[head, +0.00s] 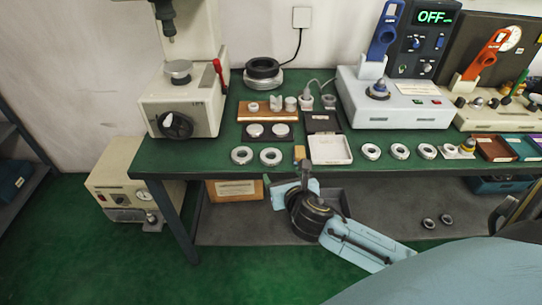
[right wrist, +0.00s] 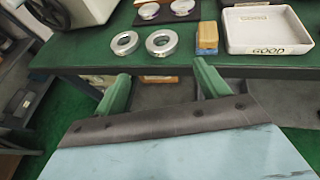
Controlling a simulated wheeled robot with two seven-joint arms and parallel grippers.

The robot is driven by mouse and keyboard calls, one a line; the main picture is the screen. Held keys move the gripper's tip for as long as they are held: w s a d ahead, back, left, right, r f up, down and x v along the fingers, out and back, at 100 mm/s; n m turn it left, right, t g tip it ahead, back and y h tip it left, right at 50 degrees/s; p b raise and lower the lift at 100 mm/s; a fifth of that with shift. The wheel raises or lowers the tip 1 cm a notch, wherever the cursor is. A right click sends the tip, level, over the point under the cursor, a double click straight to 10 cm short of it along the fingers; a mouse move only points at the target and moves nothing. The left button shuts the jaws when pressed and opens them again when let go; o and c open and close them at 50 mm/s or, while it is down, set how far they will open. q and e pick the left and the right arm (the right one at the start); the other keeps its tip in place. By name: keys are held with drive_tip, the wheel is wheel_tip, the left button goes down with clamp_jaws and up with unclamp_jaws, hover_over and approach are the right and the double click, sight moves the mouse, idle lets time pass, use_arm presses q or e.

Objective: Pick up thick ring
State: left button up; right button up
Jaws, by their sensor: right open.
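Two metal rings lie flat near the table's front edge: a left ring (head: 241,155) and a right ring (head: 271,156). In the right wrist view the left ring (right wrist: 125,43) and right ring (right wrist: 162,42) lie beyond the fingertips. Several similar rings (head: 400,151) lie farther right along the front edge. I cannot tell surely which ring is the thick one. My right gripper (head: 297,180) is at the table's front edge, below the rings in the picture. In the right wrist view its two green fingers (right wrist: 161,72) are apart and empty. My left gripper is not visible.
A yellow-topped block (right wrist: 207,38) and a white tray marked GOOD (right wrist: 268,30) stand right of the two rings. Behind them is a dark holder with two discs (head: 268,131). A press (head: 185,105) stands at the left. Two rings (head: 438,221) lie on the lower shelf.

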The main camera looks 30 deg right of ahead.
drive_tip(key=b, duration=0.2)
approach(271, 156)
drive_tip(key=w, duration=0.1)
drive_tip(key=shift+f+x, duration=0.25)
drive_tip(key=shift+x, duration=1)
drive_tip(key=b+x, duration=0.1)
drive_tip(key=x, duration=0.3)
drive_tip(key=shift+d+f, duration=0.1)
drive_tip(key=shift+d, duration=0.1)
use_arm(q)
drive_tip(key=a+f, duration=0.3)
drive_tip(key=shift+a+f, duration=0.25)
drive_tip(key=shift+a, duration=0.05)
use_arm(e)
drive_tip(key=c, duration=0.9)
drive_tip(key=shift+c, duration=0.4)
